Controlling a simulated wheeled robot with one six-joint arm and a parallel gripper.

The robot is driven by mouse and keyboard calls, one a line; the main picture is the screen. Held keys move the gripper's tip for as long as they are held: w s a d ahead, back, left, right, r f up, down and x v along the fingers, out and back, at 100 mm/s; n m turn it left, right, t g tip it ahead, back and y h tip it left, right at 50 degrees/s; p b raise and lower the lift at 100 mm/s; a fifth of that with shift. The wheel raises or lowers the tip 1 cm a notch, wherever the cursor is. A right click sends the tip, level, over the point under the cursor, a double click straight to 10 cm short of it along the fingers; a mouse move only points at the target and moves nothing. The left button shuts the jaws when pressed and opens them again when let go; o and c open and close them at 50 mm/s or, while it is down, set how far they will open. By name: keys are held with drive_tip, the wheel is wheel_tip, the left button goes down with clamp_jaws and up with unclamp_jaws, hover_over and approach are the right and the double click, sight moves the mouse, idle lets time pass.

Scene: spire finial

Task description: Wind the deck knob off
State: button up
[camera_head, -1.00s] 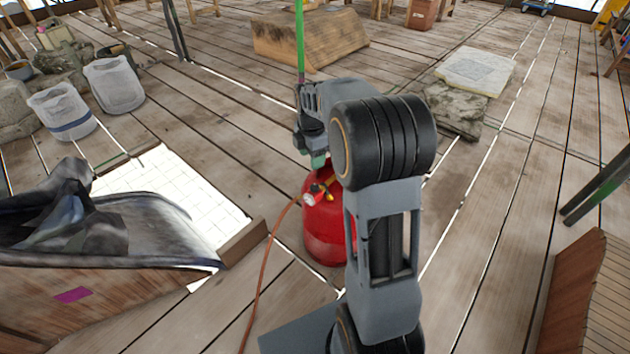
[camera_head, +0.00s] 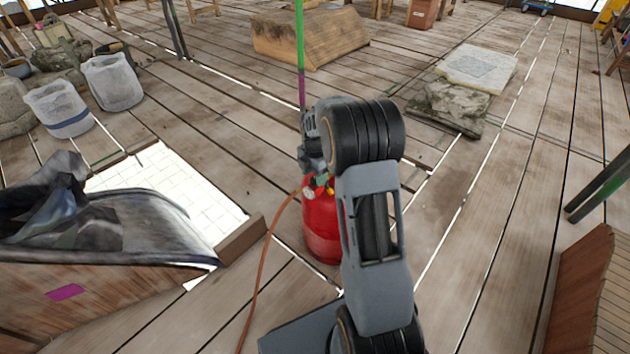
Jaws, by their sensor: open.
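A red gas cylinder (camera_head: 321,225) stands upright on the plank deck, partly hidden behind my arm. A gauge (camera_head: 308,192) and small yellow and red fittings show at its top, with an orange hose (camera_head: 266,265) running from it. My gripper (camera_head: 319,178) is at the cylinder's top, pointing down. Its fingers are mostly hidden by my arm and the fittings, and it is open. I cannot make out a knob between the fingers or tell whether they touch anything.
A bright tiled opening (camera_head: 170,190) with a wooden edge lies left of the cylinder. A dark-covered wooden box (camera_head: 90,290) stands at front left. Two buckets (camera_head: 113,82) stand farther back. Stone slabs (camera_head: 475,68) lie at back right.

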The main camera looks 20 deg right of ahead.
drive_tip(key=shift+f, duration=0.8)
drive_tip(key=shift+c, duration=0.3)
